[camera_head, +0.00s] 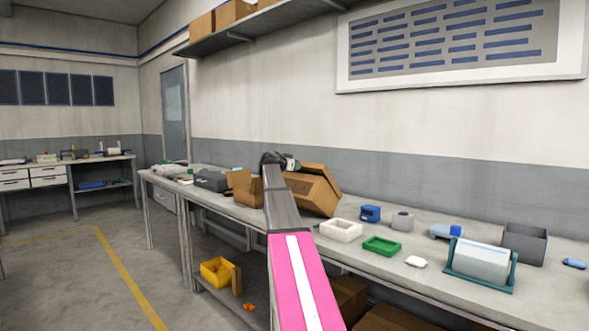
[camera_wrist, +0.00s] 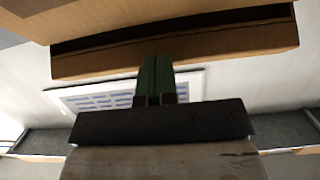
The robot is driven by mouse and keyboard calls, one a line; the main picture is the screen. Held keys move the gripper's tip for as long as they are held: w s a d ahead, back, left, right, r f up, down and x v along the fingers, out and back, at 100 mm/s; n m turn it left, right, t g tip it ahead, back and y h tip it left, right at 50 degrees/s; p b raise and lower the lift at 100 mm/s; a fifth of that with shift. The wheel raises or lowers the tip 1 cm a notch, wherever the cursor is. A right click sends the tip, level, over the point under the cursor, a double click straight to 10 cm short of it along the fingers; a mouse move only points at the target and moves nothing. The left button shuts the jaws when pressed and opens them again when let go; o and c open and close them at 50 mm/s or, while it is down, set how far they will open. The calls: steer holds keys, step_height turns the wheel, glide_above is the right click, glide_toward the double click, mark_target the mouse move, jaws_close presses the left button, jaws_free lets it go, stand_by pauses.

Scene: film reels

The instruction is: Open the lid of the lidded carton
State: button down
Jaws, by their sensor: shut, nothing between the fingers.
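The brown lidded carton (camera_head: 312,194) stands on the long workbench, just right of my arm. Its lid (camera_head: 322,177) looks tilted up at the back right, but my arm hides part of the carton. In the wrist view, brown cardboard (camera_wrist: 200,45) fills the top, with a long dark gap between two parts; I cannot tell which is the lid. My gripper (camera_wrist: 157,62) has its green fingers shut together and empty, tips at or just under the lower cardboard edge; contact is unclear. In the head view, my gripper (camera_head: 285,162) is at the carton's upper left.
Another brown box (camera_head: 241,188) stands left of my arm. Right of the carton are a white tray (camera_head: 341,230), a green tray (camera_head: 381,245), a blue box (camera_head: 370,213) and a roll in a holder (camera_head: 482,264). A shelf (camera_head: 250,30) hangs above. A yellow bin (camera_head: 217,270) sits below.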

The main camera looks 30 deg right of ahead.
mark_target(303, 164)
steer(key=shift+w+d+r, duration=0.1)
steer(key=shift+w+d, duration=0.2)
steer(key=shift+d, duration=0.5)
steer(key=shift+w+d+r, duration=0.1)
steer(key=shift+w+d, duration=0.15)
steer(key=shift+d, duration=0.5)
steer(key=shift+w+d+r, duration=0.1)
steer(key=shift+w+d, duration=0.2)
steer(key=shift+d, duration=0.5)
steer(key=shift+d+f, duration=0.1)
steer(key=shift+x, duration=2.2)
